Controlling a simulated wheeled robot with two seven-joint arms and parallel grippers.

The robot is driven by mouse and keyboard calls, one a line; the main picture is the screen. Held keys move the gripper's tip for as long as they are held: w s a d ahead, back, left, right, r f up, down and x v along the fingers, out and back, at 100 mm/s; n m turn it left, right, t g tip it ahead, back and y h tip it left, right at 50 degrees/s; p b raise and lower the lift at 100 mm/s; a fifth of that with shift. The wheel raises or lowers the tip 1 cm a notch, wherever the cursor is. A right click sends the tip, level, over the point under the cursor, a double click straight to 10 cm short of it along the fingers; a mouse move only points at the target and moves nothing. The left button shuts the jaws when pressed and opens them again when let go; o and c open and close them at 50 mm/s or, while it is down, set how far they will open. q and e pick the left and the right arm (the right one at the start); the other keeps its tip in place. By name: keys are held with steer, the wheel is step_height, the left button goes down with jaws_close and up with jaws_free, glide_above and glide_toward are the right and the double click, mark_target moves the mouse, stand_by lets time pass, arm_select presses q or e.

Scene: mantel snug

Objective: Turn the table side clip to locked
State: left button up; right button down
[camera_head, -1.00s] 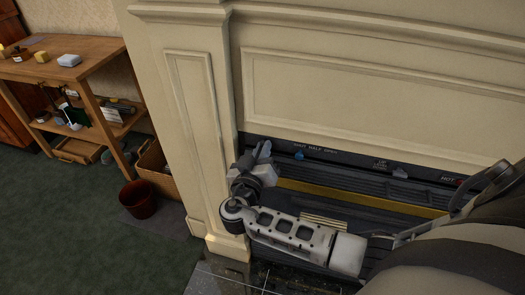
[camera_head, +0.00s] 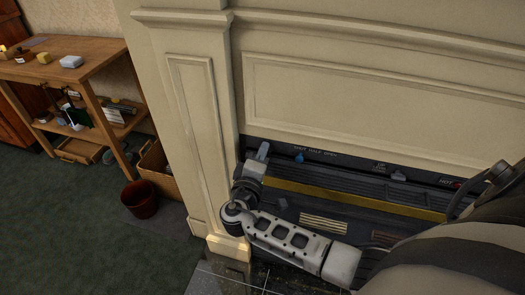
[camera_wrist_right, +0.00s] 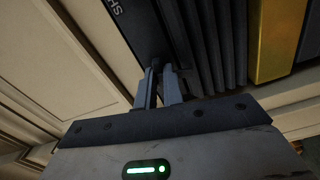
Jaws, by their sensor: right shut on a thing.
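My right gripper (camera_head: 263,150) is at the left end of the dark fireplace panel (camera_head: 345,160), the end nearer the wooden table. Its fingers (camera_wrist_right: 159,85) are shut on a small dark part (camera_wrist_right: 156,67) at the panel's edge in the right wrist view. This part sits where a table side clip would be, but the fingers hide most of it. I cannot read whether it is at locked. My left gripper is not in view.
A blue knob (camera_head: 299,157) and a grey lever (camera_head: 398,175) are on the panel to the right. A yellow bar (camera_head: 350,195) runs below. The cream pillar (camera_head: 200,130) stands close left. A wooden table (camera_head: 95,50), basket (camera_head: 157,168) and red bin (camera_head: 139,199) are farther left.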

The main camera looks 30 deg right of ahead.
steer(key=shift+n, duration=1)
